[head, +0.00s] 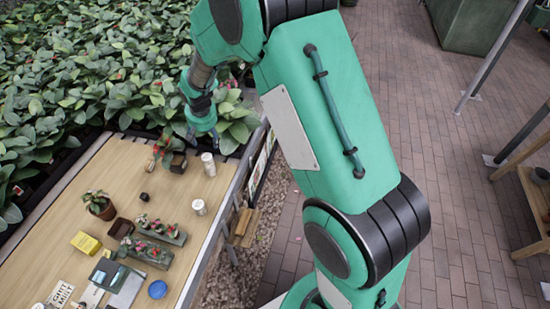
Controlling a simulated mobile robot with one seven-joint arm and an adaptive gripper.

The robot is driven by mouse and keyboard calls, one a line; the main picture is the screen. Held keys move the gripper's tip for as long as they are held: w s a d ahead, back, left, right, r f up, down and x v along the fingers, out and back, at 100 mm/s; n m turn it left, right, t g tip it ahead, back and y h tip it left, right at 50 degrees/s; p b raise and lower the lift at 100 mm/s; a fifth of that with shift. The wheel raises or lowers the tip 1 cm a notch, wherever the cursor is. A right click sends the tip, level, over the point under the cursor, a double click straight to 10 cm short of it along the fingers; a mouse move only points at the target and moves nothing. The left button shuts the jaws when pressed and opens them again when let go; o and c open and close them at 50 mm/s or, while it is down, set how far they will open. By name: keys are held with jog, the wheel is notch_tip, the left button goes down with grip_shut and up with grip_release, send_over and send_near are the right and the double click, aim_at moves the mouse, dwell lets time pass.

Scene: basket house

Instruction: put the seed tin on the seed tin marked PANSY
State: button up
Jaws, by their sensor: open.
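Two pale cylinders that look like tins stand near the right edge of the wooden table. The farther pale tin (208,165) looks taller, and I cannot tell whether it is one tin or two stacked. The nearer pale tin (199,207) is shorter and upright. No marking is legible on either, so I cannot tell which says PANSY. My gripper (202,136) points down above the far right end of the table, just beyond the farther tin in the picture. It is open, with nothing seen between its fingers.
The table (75,205) holds a potted plant (100,206), a dark pot with a plant (177,162), planted troughs (160,231), a yellow box (85,243), a grey box (107,273) and a blue round item (157,289). Dense leafy plants (80,70) lie behind. Brick floor (460,200) is right.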

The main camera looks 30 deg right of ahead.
jog(key=s+d+r+t, duration=0.1)
jog(key=s+d+r, duration=0.1)
jog(key=s+r, duration=0.9)
jog(key=s+d+r, duration=0.2)
jog(key=s+r, duration=0.7)
jog(key=r, duration=0.3)
jog(key=s+d+r, duration=0.1)
jog(key=s+r, duration=0.1)
jog(key=s, duration=0.9)
jog(key=s+d+r+t, duration=0.1)
jog(key=s+r, duration=0.2)
jog(key=s, duration=0.9)
jog(key=shift+s+r+n, duration=0.25)
jog(key=shift+r+n, duration=0.05)
jog(key=shift+f+b, duration=0.55)
